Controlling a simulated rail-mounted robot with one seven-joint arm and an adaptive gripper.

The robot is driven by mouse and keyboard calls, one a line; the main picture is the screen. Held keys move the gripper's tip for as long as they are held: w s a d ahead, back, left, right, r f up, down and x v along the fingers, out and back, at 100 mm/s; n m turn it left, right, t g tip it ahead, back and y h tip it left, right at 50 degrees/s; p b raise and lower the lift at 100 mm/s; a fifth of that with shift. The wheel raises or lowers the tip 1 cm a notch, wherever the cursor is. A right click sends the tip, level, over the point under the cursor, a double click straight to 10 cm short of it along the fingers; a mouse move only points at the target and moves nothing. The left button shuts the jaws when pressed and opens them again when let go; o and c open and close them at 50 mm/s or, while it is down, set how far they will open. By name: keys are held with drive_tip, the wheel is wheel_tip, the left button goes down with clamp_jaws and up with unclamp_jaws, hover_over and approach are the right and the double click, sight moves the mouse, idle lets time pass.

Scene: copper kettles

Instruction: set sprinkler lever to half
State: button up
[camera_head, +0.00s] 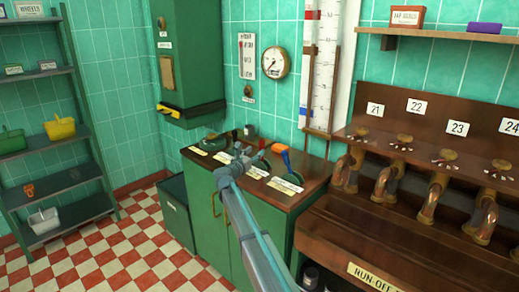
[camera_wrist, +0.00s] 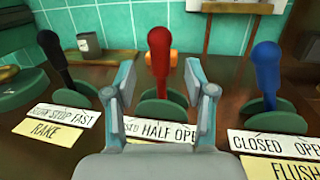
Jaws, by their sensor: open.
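In the wrist view a red-handled lever (camera_wrist: 159,55) rises nearly upright from a green base, behind a plate (camera_wrist: 160,131) that reads "HALF OPE" with its left end cut off by my finger. The name plate below it is hidden. My gripper (camera_wrist: 160,85) is open, with one finger on each side of the red lever and a visible gap to each. In the head view my gripper (camera_head: 238,161) is over the lever cabinet (camera_head: 220,215), and the red handle (camera_head: 265,143) shows just beyond it.
A black lever (camera_wrist: 56,62) marked RAKE stands to the left. A blue lever (camera_wrist: 266,72), marked FLUSH with a CLOSED/OPEN plate, stands to the right. A tiled wall rises behind the cabinet. Copper spouts (camera_head: 432,195) line the bench at right.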

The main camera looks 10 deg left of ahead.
drive_tip(key=v, duration=0.5)
drive_tip(key=shift+s+a, duration=0.1)
drive_tip(key=shift+s, duration=0.15)
